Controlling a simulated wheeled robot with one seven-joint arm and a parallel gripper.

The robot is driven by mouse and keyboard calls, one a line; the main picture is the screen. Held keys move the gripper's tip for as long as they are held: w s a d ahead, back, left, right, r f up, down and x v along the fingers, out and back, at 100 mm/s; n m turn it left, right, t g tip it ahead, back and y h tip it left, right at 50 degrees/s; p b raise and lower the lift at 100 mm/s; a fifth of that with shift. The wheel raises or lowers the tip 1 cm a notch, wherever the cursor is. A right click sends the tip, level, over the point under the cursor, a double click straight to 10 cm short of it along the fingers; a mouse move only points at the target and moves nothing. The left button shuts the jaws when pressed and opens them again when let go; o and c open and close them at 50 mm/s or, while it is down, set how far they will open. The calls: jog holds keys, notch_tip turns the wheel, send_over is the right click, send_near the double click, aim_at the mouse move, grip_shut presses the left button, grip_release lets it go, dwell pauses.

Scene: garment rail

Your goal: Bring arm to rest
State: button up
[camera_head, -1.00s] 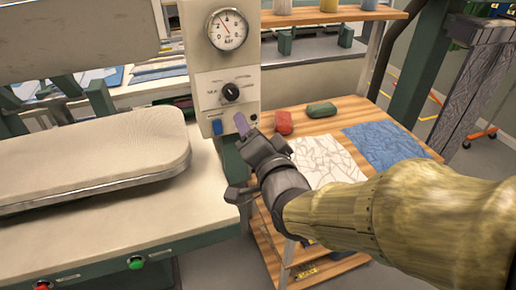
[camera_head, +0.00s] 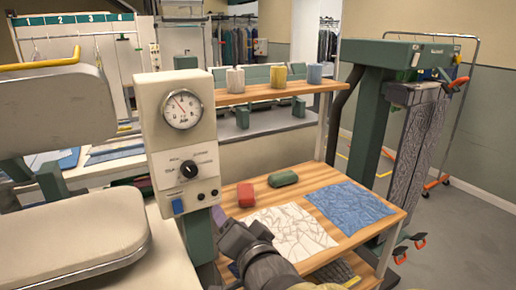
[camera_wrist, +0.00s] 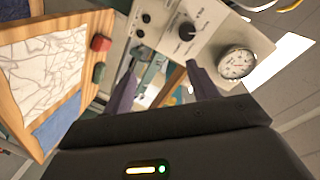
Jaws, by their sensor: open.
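Most of my arm is outside the head view.
A wooden table (camera_head: 340,252) holds a white cloth (camera_head: 288,230), a blue cloth (camera_head: 347,205), a red block (camera_head: 246,195) and a green block (camera_head: 284,179). The padded press (camera_head: 75,235) stands at left. Open floor (camera_head: 455,230) lies at right.

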jog(key=s+d+f+n+g+h, duration=0.1)
jog(key=d+f+n+g+h, duration=0.2)
jog(key=d+f+g+h, duration=0.95)
jog(key=s+d+f+n+y, duration=0.1)
jog(key=s+d+f+y, duration=0.45)
jog(key=d+f, duration=0.35)
notch_tip(320, 180, up, 17)
jog(key=p, duration=1.6)
jog(key=shift+d+f+h, duration=0.15)
jog(key=shift+d+h, duration=0.2)
jog(key=shift+h, duration=0.05)
jog(key=shift+w+t, duration=0.1)
jog(key=shift+t, duration=0.15)
